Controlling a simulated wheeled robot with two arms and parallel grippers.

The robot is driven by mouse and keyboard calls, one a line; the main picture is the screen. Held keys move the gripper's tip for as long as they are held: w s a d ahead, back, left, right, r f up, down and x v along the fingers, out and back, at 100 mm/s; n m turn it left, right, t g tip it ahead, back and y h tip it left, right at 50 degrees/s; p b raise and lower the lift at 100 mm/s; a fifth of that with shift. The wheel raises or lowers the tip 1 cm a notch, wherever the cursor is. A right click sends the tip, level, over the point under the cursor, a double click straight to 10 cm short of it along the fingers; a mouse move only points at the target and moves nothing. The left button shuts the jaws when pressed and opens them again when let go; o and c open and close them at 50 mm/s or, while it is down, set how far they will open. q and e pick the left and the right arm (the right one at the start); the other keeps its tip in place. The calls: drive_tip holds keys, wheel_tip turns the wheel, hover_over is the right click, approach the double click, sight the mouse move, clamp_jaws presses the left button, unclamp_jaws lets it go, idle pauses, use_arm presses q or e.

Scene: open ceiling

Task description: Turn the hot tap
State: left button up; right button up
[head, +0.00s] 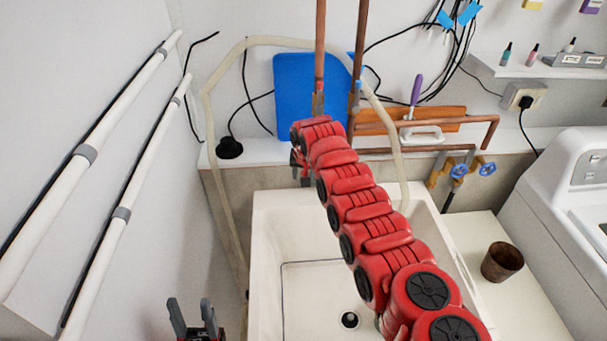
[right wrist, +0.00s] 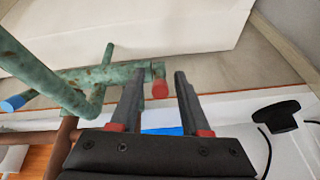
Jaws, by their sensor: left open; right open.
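In the right wrist view the hot tap's red end (right wrist: 160,90) sits on a weathered green tap body (right wrist: 105,76). My right gripper (right wrist: 160,74) is open, and its two dark fingers show on either side of the red end. I cannot tell whether they touch it. The blue end (right wrist: 14,103) of the cold tap is off to the left in that view. In the head view my right arm hides most of the tap and the right gripper. My left gripper (head: 190,304) is open and empty at the bottom, left of the sink.
The white sink (head: 300,325) lies under my right arm. Two copper pipes (head: 321,40) rise behind it, before a blue board (head: 292,75). A pale hose (head: 215,130) loops around them. Blue valves (head: 459,171), a brown cup (head: 502,262) and a white machine (head: 560,205) are at the right.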

drive_tip(key=shift+c, duration=0.3)
clamp_jaws()
idle(1.1)
